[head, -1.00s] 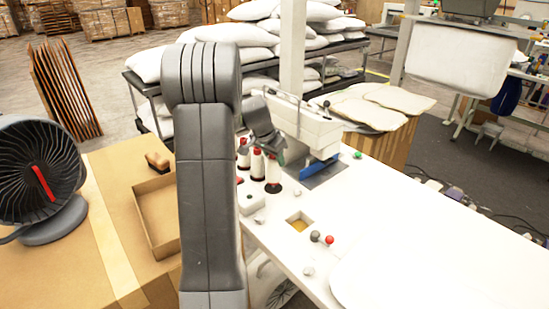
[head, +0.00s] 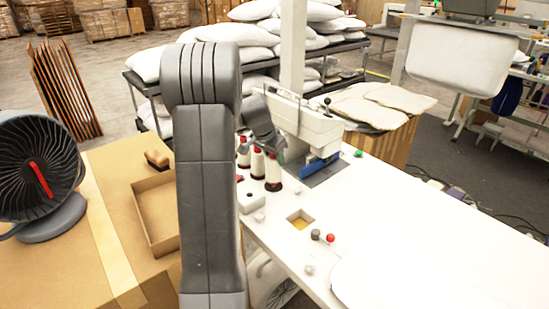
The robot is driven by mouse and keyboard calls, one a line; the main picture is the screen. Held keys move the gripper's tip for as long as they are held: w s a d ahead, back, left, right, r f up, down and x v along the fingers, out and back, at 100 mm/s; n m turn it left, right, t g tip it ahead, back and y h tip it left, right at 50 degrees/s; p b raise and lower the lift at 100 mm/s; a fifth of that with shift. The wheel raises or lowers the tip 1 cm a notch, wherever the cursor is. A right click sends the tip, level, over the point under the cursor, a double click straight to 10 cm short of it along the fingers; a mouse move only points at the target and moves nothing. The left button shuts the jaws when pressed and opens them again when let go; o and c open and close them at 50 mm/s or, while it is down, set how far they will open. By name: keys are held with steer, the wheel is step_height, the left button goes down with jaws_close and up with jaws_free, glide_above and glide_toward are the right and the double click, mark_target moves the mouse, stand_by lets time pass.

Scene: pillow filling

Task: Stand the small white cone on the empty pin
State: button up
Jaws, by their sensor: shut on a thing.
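My gripper (head: 278,153) is just above and behind the front right cone. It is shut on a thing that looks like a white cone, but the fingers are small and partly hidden. I cannot tell which cone is held or whether it touches a pin. No empty pin can be made out.
A sewing machine (head: 312,128) with a blue part stands right behind the cones. A black fan (head: 40,165) and cardboard tray (head: 143,225) are left.

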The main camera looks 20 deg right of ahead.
steer(key=shift+f, duration=0.15)
stand_by(0.3)
steer(key=shift+f+b, duration=0.65)
steer(key=shift+b, duration=0.1)
steer(key=shift+f+b, duration=0.15)
steer(key=shift+b, duration=0.2)
steer(key=o, duration=1.1)
steer(key=shift+r+p, duration=3.05)
steer(key=shift+r, duration=2)
